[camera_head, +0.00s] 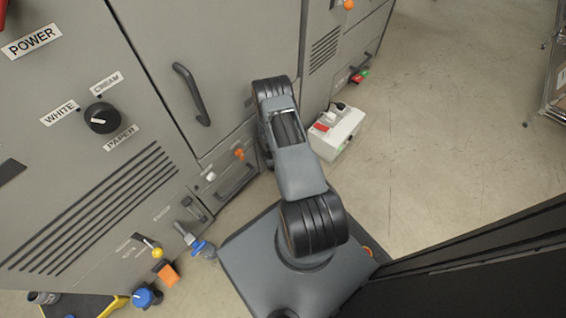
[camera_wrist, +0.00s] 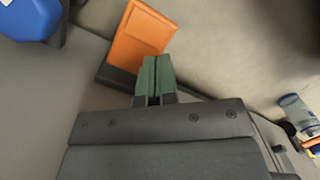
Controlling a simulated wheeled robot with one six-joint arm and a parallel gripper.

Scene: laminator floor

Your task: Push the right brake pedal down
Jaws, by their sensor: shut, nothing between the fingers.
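An orange pedal-like plate (camera_head: 168,276) with a dark base is low at the foot of the grey machine in the head view. It also shows in the wrist view (camera_wrist: 143,33), just beyond my gripper. My gripper (camera_wrist: 152,62) has green fingertips that are shut together with nothing between them. The tips overlap the plate's lower right edge in the picture; I cannot tell whether they touch it. A blue rounded part (camera_head: 147,296) is beside the plate, and also shows in the wrist view (camera_wrist: 32,18). My gripper is not clearly visible in the head view.
A bottle-like item with blue parts (camera_wrist: 296,110) is at the right of the wrist view. A yellow-knobbed lever (camera_head: 157,252) sticks out of the machine above the plate. A white box (camera_head: 338,132) stands on the floor. Open floor (camera_head: 440,120) lies to the right.

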